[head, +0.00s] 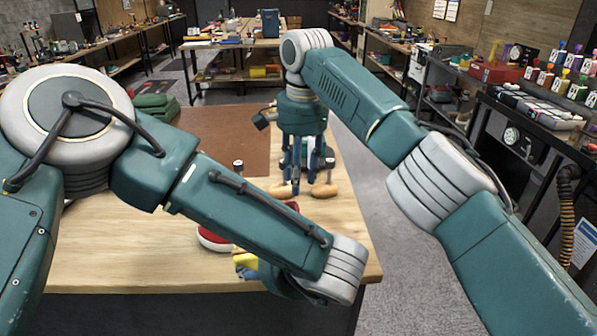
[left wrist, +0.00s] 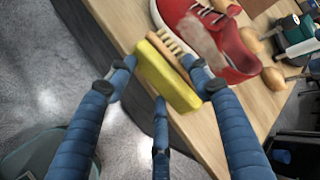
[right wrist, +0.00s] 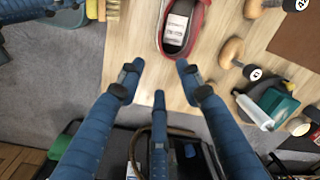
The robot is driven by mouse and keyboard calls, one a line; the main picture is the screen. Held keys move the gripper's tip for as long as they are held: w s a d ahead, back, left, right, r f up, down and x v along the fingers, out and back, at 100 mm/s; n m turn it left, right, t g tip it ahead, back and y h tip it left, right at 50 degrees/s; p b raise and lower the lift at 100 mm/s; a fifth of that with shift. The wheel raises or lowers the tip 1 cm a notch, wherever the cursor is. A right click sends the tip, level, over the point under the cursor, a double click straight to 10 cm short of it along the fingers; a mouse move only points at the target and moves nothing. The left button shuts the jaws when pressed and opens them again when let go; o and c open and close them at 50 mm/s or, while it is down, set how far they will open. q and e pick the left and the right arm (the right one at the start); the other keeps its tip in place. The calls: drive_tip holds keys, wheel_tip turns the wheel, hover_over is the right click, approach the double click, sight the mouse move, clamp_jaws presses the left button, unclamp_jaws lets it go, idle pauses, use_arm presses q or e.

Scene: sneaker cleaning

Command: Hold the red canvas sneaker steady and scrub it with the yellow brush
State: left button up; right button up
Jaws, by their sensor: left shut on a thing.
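The red canvas sneaker (head: 213,240) rests on the wooden table, mostly behind my left forearm in the head view. In the left wrist view the sneaker (left wrist: 222,45) shows a pale smudged patch on its side. My left gripper (left wrist: 162,66) is shut on the yellow brush (left wrist: 168,80), whose bristles point toward the sneaker; I cannot tell if they touch it. My right gripper (head: 296,180) hangs over the table's right part. It is open and empty in the right wrist view (right wrist: 158,72), with the sneaker's heel end (right wrist: 178,40) beyond its fingertips, apart from them.
Wooden shoe-tree-like pieces (right wrist: 232,52) with dark numbered ends lie beside the sneaker. A brown mat (head: 225,140) covers the table's back. The table's front left (head: 110,265) is clear. A side bench with bottles (head: 545,110) stands at right.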

drive_tip(key=f, duration=1.1)
drive_tip(key=shift+w+a+f, duration=0.25)
drive_tip(key=shift+w+a, duration=0.05)
drive_tip(key=shift+w, duration=0.05)
drive_tip(key=shift+c, duration=0.5)
clamp_jaws()
